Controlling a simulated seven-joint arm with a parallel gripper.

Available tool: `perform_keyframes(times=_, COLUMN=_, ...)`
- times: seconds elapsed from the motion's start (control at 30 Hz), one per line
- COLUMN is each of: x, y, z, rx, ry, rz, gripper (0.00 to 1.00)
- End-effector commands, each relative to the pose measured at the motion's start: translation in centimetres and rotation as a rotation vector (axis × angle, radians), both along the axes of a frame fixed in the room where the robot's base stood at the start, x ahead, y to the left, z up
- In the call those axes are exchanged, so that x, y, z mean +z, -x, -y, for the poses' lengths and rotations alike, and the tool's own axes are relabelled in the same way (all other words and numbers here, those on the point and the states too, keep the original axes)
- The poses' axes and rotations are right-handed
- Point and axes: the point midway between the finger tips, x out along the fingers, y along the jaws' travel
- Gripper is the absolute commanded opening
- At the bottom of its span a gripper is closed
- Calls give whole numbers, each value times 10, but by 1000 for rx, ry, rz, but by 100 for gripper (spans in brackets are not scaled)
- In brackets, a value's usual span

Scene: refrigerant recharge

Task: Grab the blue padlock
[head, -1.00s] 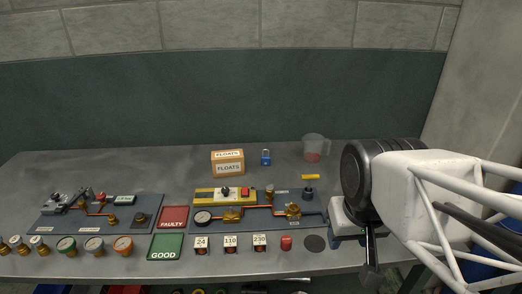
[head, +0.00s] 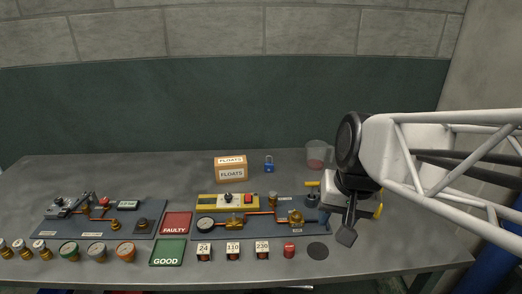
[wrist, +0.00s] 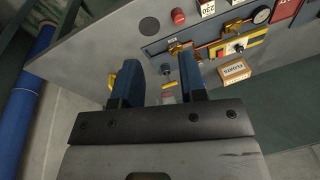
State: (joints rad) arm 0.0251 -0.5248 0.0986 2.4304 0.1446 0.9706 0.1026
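The blue padlock (head: 269,165) stands upright on the grey bench in the head view, just right of the cardboard FLOATS box (head: 231,169). My gripper (head: 362,222) is at the right of the bench, nearer the front edge than the padlock and well apart from it. In the wrist view my gripper (wrist: 160,70) shows two blue fingers spread apart with nothing held between them. I cannot make out the padlock in the wrist view. The FLOATS box (wrist: 234,71) shows there right of the fingers.
A clear jug with red contents (head: 318,155) stands behind my gripper, right of the padlock. A board with copper pipes and a gauge (head: 255,231) lies in front of the padlock. FAULTY (head: 176,222) and GOOD (head: 168,252) trays lie left. The bench behind the FLOATS box is clear.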

Motion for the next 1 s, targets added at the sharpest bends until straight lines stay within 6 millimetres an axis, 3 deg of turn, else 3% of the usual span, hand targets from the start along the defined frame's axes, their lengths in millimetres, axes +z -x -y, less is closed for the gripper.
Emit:
perform_keyframes(times=0.53, x=9, y=-128, z=-25, rx=-315, ry=-302, rz=-156, gripper=38)
perform_keyframes(times=1.0, x=-1, y=-246, z=-36, rx=-582, ry=-555, rz=-307, gripper=38)
